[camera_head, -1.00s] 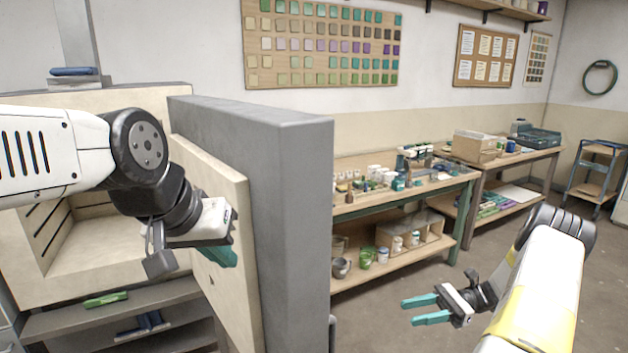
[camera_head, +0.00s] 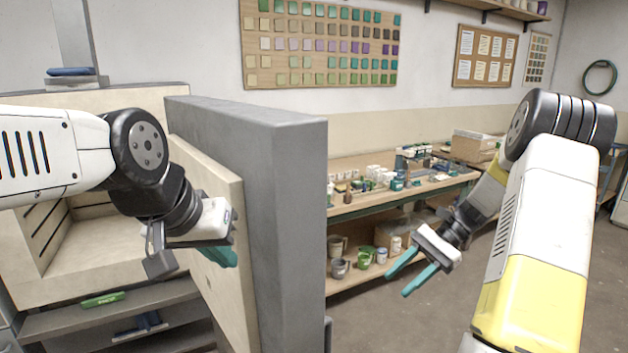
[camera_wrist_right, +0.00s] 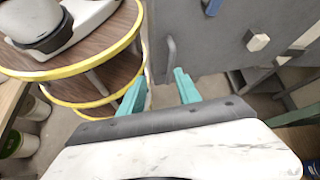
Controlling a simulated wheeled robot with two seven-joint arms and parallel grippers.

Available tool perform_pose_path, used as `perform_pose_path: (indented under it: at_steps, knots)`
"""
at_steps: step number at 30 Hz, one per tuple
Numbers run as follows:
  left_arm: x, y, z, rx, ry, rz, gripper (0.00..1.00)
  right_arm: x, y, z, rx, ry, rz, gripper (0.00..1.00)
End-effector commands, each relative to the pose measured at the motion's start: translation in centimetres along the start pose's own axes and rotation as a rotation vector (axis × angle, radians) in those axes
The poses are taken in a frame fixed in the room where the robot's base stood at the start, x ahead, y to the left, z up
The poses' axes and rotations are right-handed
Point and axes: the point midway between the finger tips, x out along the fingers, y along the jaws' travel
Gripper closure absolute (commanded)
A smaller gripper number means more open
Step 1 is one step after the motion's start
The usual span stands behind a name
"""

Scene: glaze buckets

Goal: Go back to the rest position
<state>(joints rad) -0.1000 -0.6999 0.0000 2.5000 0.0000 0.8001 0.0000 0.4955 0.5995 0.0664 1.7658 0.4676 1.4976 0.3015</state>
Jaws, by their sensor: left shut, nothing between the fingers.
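My left gripper (camera_head: 222,256) is at the left in the head view, in front of the open kiln door (camera_head: 290,220). Its teal fingers are together and hold nothing. My right gripper (camera_head: 405,280) is right of the door, over the open floor. Its two teal fingers are spread apart with nothing between them. They also show apart in the right wrist view (camera_wrist_right: 160,92).
The kiln (camera_head: 90,255) stands open at the left. A workbench (camera_head: 345,205) with jars and cups is behind my right gripper. In the right wrist view a round yellow-edged shelf (camera_wrist_right: 95,50) is at upper left, beside a grey panel (camera_wrist_right: 205,50).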

Motion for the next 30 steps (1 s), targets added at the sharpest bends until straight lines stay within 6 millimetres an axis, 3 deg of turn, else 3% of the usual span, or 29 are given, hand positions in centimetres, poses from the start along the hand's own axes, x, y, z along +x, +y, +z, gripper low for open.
perform_pose_path:
  at_steps: [1,3,15,24,30]
  knots:
    - [0.0,0.0,0.0,0.000,0.000,0.000,1.00,-0.2,-0.3,2.1,-0.057,0.074,0.032,0.60]
    - [0.0,0.0,0.0,0.000,0.000,0.000,1.00,-0.2,-0.4,4.3,-0.132,0.167,0.074,0.60]
    - [0.0,0.0,0.0,0.000,0.000,0.000,1.00,-0.1,1.7,15.2,-0.611,0.681,0.245,0.60]
    - [0.0,0.0,0.0,0.000,0.000,0.000,1.00,0.2,4.4,20.6,-0.984,1.019,0.299,0.60]
    - [0.0,0.0,0.0,0.000,0.000,0.000,1.00,0.5,5.3,22.0,-1.120,1.137,0.304,0.60]
